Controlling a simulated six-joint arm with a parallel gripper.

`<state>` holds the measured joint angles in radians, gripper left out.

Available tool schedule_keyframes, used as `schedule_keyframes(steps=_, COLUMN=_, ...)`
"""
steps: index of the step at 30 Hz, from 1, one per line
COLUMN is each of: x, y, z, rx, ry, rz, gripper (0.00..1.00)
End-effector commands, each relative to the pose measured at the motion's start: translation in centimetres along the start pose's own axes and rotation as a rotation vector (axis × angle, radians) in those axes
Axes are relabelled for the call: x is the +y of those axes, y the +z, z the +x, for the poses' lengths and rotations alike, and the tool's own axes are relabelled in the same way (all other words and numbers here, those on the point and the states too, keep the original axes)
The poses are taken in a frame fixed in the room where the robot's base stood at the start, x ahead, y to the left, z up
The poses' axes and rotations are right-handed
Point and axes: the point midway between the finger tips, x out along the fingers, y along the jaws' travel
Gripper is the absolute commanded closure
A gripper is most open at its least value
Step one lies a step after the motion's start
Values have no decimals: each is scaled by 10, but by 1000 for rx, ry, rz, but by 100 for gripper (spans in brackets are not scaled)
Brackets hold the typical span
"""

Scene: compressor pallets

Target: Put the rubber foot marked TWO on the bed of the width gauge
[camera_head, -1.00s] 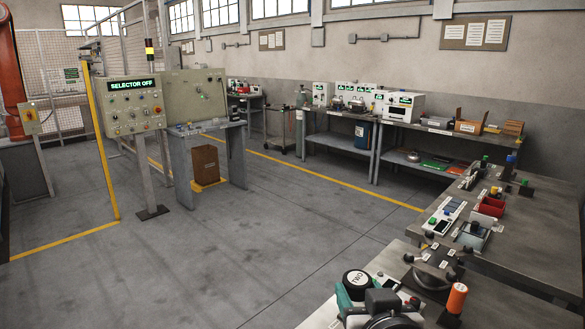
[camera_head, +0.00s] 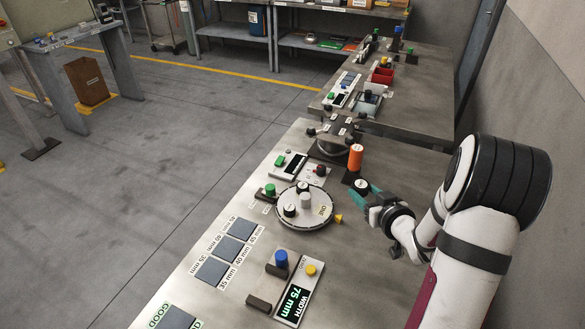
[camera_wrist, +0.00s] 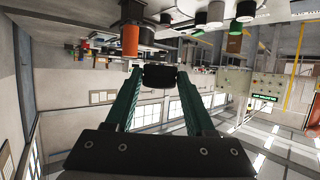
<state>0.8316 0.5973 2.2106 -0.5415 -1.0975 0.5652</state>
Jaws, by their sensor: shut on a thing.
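My gripper (camera_head: 372,192), with teal fingers, is shut on a rubber foot (camera_head: 361,186), a short black cylinder with a white top. The foot also shows between the fingertips in the wrist view (camera_wrist: 160,77). Its marking is too small to read now; in the earlier head view its top reads TWO. The gripper holds it to the right of a round disc, apart from the width gauge. The width gauge (camera_head: 311,287) lies nearer in the head view, with a display reading WIDTH 75 mm, a blue knob, a yellow button and two dark blocks. Nothing sits between the blocks.
An orange cylinder (camera_head: 355,157) stands just behind my gripper. Grey labelled pads (camera_head: 211,271) lie left of the gauge. The bench right of the gauge is clear.

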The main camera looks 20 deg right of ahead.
Motion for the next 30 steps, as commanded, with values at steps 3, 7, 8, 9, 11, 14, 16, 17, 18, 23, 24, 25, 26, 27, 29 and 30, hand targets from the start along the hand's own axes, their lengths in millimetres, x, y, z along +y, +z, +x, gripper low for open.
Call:
schedule_keyframes(steps=3, x=14, y=23, z=-1, rx=-1, ry=5, rz=3, gripper=100)
schedule_keyframes(steps=7, x=17, y=28, z=-2, rx=1, ry=4, rz=0, gripper=100)
schedule_keyframes(steps=8, x=17, y=28, z=-2, rx=1, ry=4, rz=0, gripper=100)
schedule_keyframes(steps=9, x=17, y=28, z=-2, rx=1, ry=4, rz=0, gripper=100)
schedule_keyframes(steps=11, x=16, y=28, z=-2, rx=1, ry=4, rz=0, gripper=100)
schedule_keyframes(steps=14, x=13, y=29, z=2, rx=0, ry=2, rz=-1, gripper=100)
schedule_keyframes(steps=16, x=3, y=33, z=14, rx=-1, ry=-2, rz=0, gripper=100)
schedule_keyframes(steps=17, x=-4, y=36, z=22, rx=-3, ry=-3, rz=0, gripper=100)
schedule_keyframes(steps=18, x=-13, y=39, z=34, rx=-3, ry=-5, rz=-1, gripper=100)
schedule_keyframes(steps=23, x=-47, y=53, z=77, rx=-1, ry=-3, rz=-2, gripper=100)
schedule_keyframes(steps=24, x=-53, y=55, z=85, rx=-1, ry=-2, rz=-2, gripper=100)
schedule_keyframes(steps=25, x=-57, y=57, z=90, rx=-1, ry=0, rz=-2, gripper=100)
schedule_keyframes(steps=26, x=-60, y=58, z=95, rx=0, ry=0, rz=-2, gripper=100)
schedule_keyframes(steps=27, x=-63, y=59, z=99, rx=0, ry=2, rz=-1, gripper=100)
schedule_keyframes(steps=29, x=-65, y=64, z=104, rx=-2, ry=2, rz=0, gripper=100)
schedule_keyframes(steps=30, x=-66, y=72, z=108, rx=-3, ry=4, rz=1, gripper=100)
